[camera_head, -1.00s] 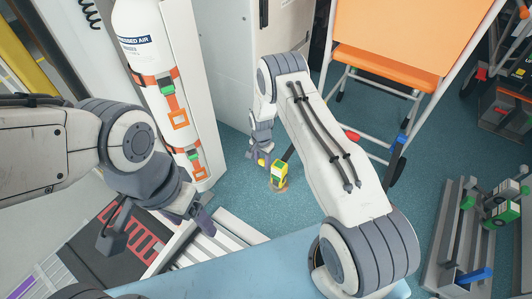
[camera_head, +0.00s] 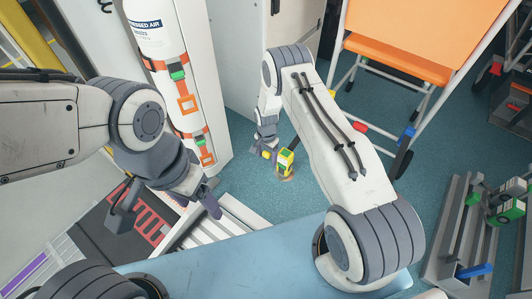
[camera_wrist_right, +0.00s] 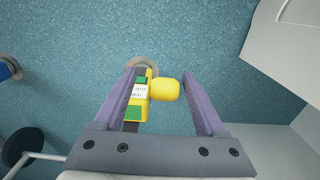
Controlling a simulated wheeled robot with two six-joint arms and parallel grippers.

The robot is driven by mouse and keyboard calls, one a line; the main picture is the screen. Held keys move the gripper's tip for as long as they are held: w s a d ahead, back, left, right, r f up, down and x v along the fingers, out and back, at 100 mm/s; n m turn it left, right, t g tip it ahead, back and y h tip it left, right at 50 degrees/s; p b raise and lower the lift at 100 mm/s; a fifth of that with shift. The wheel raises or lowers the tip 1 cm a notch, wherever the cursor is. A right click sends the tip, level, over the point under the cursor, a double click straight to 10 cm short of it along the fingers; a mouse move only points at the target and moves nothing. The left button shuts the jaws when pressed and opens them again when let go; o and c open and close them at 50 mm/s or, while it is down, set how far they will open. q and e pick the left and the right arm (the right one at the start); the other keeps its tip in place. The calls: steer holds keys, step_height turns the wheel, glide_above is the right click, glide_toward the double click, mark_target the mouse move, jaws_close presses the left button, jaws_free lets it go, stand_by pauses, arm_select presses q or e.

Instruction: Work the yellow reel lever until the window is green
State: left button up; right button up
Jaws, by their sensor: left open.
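The small yellow and green reel body (camera_head: 285,161) stands low by the floor in the head view, on a round base. In the right wrist view the reel (camera_wrist_right: 139,98) shows green patches and a white label with small print; I cannot tell which patch is the window. The yellow lever knob (camera_wrist_right: 165,91) sticks out from its side. My right gripper (camera_wrist_right: 162,74) is open, its fingers either side of the knob, with a visible gap to the right finger. My left gripper (camera_head: 166,208) is open and empty, far left of the reel.
An air cylinder (camera_head: 150,32) with orange straps stands at the left. A grey rack (camera_head: 462,235) is at the right. Blue floor (camera_head: 245,185) is bare around the reel.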

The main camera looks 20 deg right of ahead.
steer(key=shift+w+r, duration=0.15)
steer(key=shift+r, duration=0.05)
steer(key=shift+r, duration=0.3)
step_height(320, 180, up, 9)
steer(key=p, duration=0.4)
steer(key=shift+f+p, duration=0.1)
steer(key=shift+p, duration=0.2)
steer(key=shift+r, duration=0.55)
steer(key=shift+c, duration=0.2)
